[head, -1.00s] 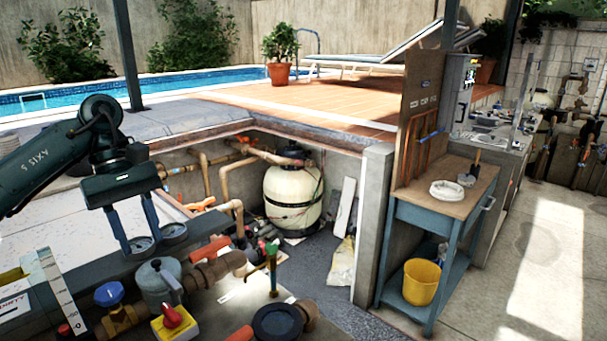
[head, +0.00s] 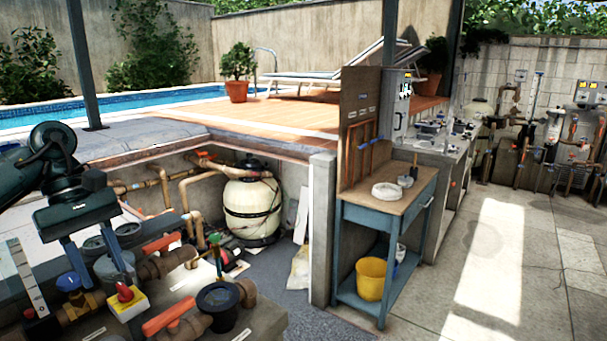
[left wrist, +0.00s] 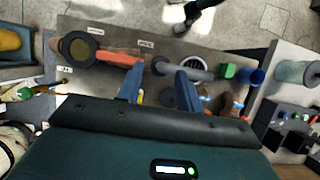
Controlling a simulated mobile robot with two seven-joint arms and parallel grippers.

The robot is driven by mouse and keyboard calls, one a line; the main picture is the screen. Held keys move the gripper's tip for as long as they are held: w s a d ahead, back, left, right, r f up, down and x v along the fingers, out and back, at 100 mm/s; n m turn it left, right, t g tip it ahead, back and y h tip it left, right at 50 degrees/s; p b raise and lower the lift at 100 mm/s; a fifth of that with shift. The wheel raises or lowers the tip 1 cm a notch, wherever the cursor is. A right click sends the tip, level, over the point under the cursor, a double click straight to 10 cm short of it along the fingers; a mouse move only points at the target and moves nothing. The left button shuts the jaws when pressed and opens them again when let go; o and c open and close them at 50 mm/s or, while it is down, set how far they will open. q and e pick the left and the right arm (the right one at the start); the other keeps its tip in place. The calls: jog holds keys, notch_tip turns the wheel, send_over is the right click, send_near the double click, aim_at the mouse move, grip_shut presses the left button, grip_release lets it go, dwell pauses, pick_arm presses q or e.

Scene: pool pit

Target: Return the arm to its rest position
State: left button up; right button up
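My left gripper (head: 106,274) comes in from the left in the head view, fingers pointing down over the pipework bench. Its two blue fingers stand apart. In the left wrist view the open fingers (left wrist: 158,92) show nothing gripped between them, with the grey bench top beneath. The fingertips overlap the grey valve area in the head view; I cannot tell whether they touch it. My right gripper is not in view.
A blue workbench (head: 405,207) with a yellow bucket (head: 371,279) stands right. The paved floor (head: 500,262) is open on the far right.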

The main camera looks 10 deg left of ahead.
pick_arm(q)
jog(key=w+d+f+n+t+h, duration=0.1)
jog(key=d+f+n+t+h, duration=0.15)
jog(key=d+n+h, duration=0.55)
jog(key=w+d+f+n+t+h, duration=0.1)
jog(key=d+f+n+t+h, duration=0.2)
jog(key=d, duration=0.9)
jog(key=w+d+f+n+t+h, duration=0.1)
jog(key=d+f+n+h, duration=0.4)
jog(key=d+n, duration=0.4)
jog(key=s+a+f+n+t+y, duration=0.25)
jog(key=f+n+t+y, duration=1)
jog(key=n, duration=1.15)
jog(key=s+a+f+n+g+y, duration=0.2)
jog(key=s+f+n+g, duration=0.1)
jog(key=s+f+n, duration=0.3)
jog(key=s+a+f+n+g+y, duration=0.2)
jog(key=s+f+n+g+y, duration=0.1)
jog(key=s+f+n, duration=0.4)
notch_tip(320, 180, down, 3)
jog(key=shift+a+f+g, duration=0.1)
jog(key=shift+a+g, duration=0.15)
jog(key=shift+g, duration=0.35)
